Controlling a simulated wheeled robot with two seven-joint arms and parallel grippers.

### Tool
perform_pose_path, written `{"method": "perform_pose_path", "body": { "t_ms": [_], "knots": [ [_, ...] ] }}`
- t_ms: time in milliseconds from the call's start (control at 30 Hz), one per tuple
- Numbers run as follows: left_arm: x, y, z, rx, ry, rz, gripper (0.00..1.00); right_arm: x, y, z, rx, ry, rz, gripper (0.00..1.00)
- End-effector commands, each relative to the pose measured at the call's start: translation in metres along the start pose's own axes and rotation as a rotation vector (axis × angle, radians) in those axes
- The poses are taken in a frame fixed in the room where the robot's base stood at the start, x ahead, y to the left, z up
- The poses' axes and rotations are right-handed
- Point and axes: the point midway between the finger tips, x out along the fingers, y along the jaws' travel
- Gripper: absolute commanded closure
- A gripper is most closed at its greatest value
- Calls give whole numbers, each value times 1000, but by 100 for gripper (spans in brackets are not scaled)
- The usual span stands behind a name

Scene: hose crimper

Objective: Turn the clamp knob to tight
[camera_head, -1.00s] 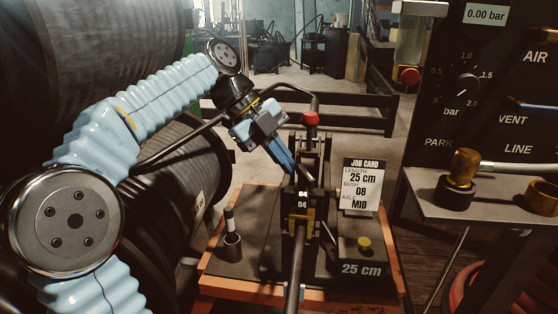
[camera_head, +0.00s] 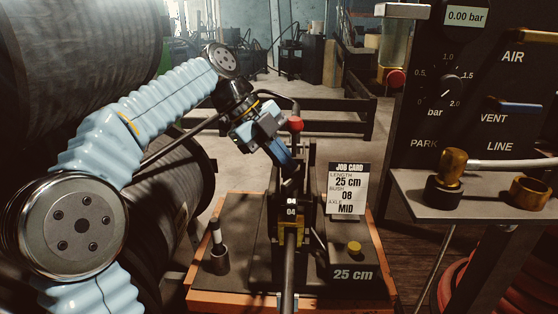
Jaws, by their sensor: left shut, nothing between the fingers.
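The hose crimper (camera_head: 291,210), marked 04, stands on the bench in the head view. A dark hose (camera_head: 289,268) runs from it toward the near edge. A small yellow knob (camera_head: 354,248) sits on the block marked 25 cm, right of the crimper. It may be the clamp knob, but I cannot read any loose or tight mark. My left gripper (camera_head: 288,162) is shut and empty. Its blue fingers point down at the upper part of the crimper, just below the red ball (camera_head: 295,124) of a lever. Whether they touch is unclear. My right gripper is not in view.
The job card (camera_head: 347,188) stands behind the yellow knob. A small upright cylinder (camera_head: 218,257) stands at the bench's left. The gauge panel (camera_head: 470,90) and its shelf (camera_head: 480,207) are at the right. Large hose reels (camera_head: 70,60) crowd the left.

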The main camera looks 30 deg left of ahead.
Motion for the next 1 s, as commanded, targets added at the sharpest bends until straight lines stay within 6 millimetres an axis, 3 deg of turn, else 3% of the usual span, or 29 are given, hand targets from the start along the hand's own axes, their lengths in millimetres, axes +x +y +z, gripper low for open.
{"method": "perform_pose_path", "body": {
  "t_ms": [1000],
  "knots": [
    [3, -6, -2, 1, 0, -1, 100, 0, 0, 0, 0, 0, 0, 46]
  ]
}}
